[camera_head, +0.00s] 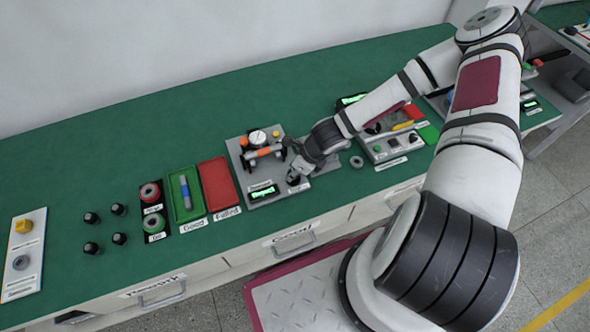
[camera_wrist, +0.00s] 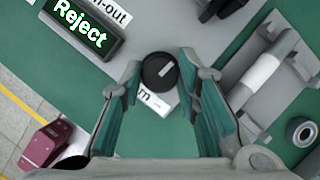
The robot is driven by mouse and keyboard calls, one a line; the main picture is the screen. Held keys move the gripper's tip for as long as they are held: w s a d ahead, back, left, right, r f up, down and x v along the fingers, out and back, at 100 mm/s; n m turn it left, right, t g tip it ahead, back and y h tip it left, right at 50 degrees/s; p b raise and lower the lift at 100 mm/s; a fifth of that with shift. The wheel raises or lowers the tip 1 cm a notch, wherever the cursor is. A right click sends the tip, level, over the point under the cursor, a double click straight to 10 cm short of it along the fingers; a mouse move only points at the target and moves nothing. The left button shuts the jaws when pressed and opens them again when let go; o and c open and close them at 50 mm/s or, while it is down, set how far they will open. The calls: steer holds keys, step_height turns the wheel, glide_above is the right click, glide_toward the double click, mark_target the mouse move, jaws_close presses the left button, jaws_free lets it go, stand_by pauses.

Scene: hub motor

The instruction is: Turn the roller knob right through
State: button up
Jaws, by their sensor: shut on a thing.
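The roller knob is a round black knob (camera_wrist: 158,70) with a pale pointer line, in the wrist view. It sits at the edge of a grey fixture plate (camera_head: 236,150). The knob is between the two fingertips of my gripper (camera_wrist: 160,78), which is shut on it. In the head view my gripper (camera_head: 296,176) is over the front right corner of the plate and hides most of the knob. A green-lit display (camera_wrist: 80,25) beside the knob reads "Reject". A light cylindrical shaft (camera_wrist: 255,80) lies across the fixture on the right of the wrist view.
A dial gauge (camera_head: 258,137) stands on the fixture. A red tray (camera_head: 218,184) and a green tray (camera_head: 180,195) lie to its left. A ring (camera_head: 356,161) lies to the right of my gripper. Another device panel (camera_head: 390,145) is farther right. Green bench behind is clear.

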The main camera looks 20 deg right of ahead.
steer(key=shift+d+m+h, duration=0.1)
steer(key=shift+m+h, duration=0.2)
steer(key=shift+m, duration=0.4)
steer(key=o, duration=1.1)
steer(key=v, duration=1.2)
steer(key=shift+s+f, duration=0.1)
